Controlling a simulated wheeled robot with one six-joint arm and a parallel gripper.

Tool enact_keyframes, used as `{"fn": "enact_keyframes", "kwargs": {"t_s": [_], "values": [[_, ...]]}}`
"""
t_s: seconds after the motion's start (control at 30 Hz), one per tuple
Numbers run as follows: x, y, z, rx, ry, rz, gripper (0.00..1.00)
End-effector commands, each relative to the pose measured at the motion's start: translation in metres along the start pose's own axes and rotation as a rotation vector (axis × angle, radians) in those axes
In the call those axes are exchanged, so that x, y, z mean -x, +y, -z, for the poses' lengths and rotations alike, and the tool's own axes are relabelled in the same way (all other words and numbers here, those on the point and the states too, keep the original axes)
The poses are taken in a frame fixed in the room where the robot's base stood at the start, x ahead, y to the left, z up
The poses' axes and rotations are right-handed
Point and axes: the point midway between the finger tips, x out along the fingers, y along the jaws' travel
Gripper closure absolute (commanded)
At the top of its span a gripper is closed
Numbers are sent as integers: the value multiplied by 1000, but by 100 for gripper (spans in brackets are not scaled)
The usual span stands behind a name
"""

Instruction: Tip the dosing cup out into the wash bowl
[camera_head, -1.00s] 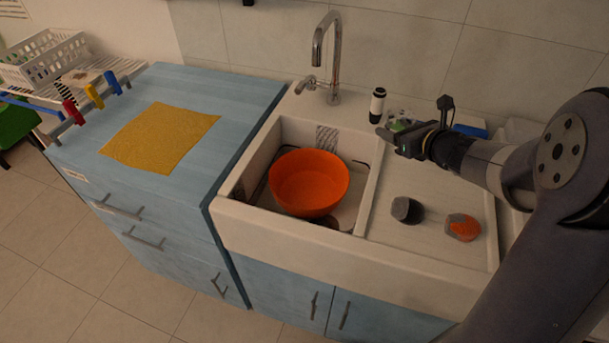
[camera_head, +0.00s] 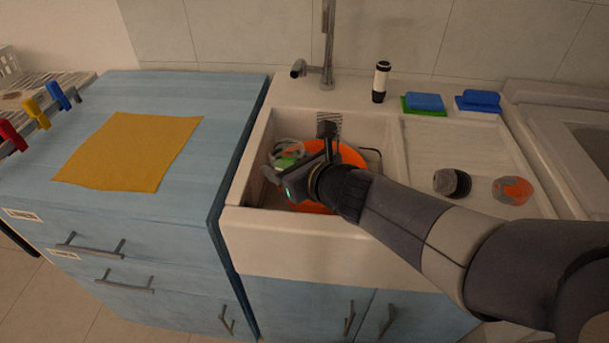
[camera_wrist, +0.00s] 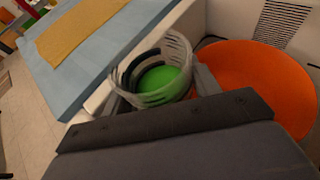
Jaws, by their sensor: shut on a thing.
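The orange wash bowl (camera_head: 349,156) sits in the white sink basin, partly hidden behind my arm in the head view. It shows as a wide orange bowl (camera_wrist: 255,80) at the right in the wrist view. My gripper (camera_head: 278,177) is over the left part of the basin. The cup is beside the bowl's left side in that view.
A tall tap (camera_head: 328,60) stands behind the basin. A black and white bottle (camera_head: 380,82), blue and green sponges (camera_head: 423,103), a grey lump (camera_head: 452,183) and an orange-grey one (camera_head: 513,190) are to the right. A yellow cloth (camera_head: 130,150) lies on the blue counter.

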Motion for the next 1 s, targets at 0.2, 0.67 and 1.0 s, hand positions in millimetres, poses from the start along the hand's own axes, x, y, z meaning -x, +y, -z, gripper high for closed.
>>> {"fn": "enact_keyframes", "kwargs": {"t_s": [0.2,0.67,1.0], "values": [[2,4,4,-2,-1,1,69],[1,0,3,-52,18,-19,69],[-6,-11,14,-199,62,-80,69]]}}
